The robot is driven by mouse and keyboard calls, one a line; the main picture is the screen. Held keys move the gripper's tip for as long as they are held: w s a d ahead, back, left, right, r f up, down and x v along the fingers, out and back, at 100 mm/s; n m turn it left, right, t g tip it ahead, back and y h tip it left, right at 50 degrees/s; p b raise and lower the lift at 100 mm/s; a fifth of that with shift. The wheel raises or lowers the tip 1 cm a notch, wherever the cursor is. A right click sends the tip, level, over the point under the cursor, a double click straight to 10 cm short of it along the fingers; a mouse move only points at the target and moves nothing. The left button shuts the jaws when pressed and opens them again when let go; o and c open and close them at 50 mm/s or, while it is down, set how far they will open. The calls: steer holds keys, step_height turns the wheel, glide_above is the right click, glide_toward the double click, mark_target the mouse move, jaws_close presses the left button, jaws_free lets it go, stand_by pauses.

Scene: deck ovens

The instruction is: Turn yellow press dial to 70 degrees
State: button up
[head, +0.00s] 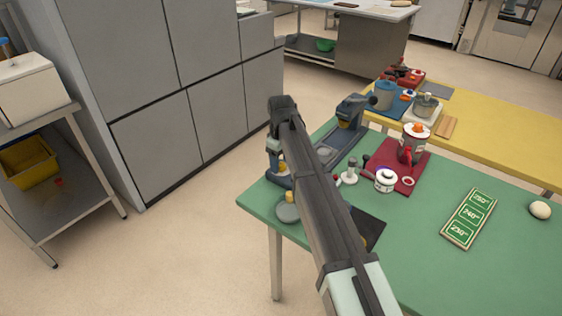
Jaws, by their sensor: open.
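My gripper (274,158) hangs down from the wrist at the far left end of the green table (459,270). It is open, and its fingertips are small and partly hidden. Just below it is a small blue device (279,181) with a yellow patch (284,168), possibly the yellow press dial. My forearm covers part of it. I cannot tell whether the fingers touch it, or read the dial's angle. A grey-blue press-like machine (351,110) with a dark base stands to the right, behind the arm.
A red mat (411,176) holds a red-and-grey device (412,142) and a white pot (385,180). A green number board (469,218) and a pale ball (540,210) lie to the right. A yellow table (500,140) adjoins behind. Grey cabinets (150,80) stand to the left.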

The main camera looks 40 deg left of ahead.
steer(key=shift+f, duration=0.1)
steer(key=c, duration=1)
steer(key=m, duration=0.4)
steer(key=shift+m, duration=1.8)
